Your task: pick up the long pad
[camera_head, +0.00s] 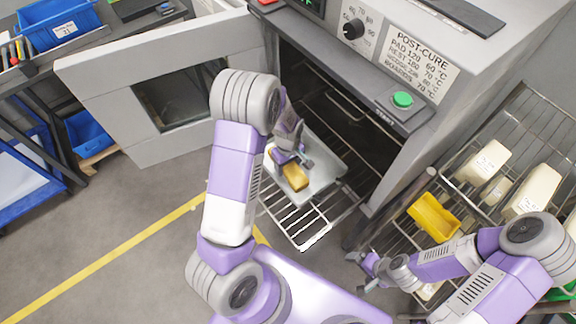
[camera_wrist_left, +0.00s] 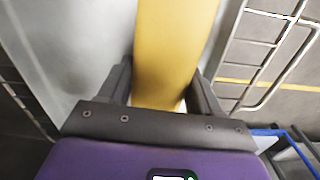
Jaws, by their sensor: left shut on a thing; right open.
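The long pad (camera_head: 295,182) is a yellow-tan bar over a pale grey tray (camera_head: 322,190) on the wire rack in the open oven. My left gripper (camera_head: 291,159) is shut on the pad across its middle. In the left wrist view the pad (camera_wrist_left: 175,45) runs between the two dark fingers (camera_wrist_left: 165,92). I cannot tell whether the pad touches the tray. My right gripper (camera_head: 366,271) is open and empty, low beside the shelf rack.
The oven door (camera_head: 90,80) stands open at left. The oven wire rack (camera_head: 300,235) sticks out. A shelf rack at right holds a yellow bin (camera_head: 433,217) and cream blocks (camera_head: 483,162). Blue bins (camera_head: 62,25) stand at far left. A yellow line (camera_head: 110,255) crosses clear floor.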

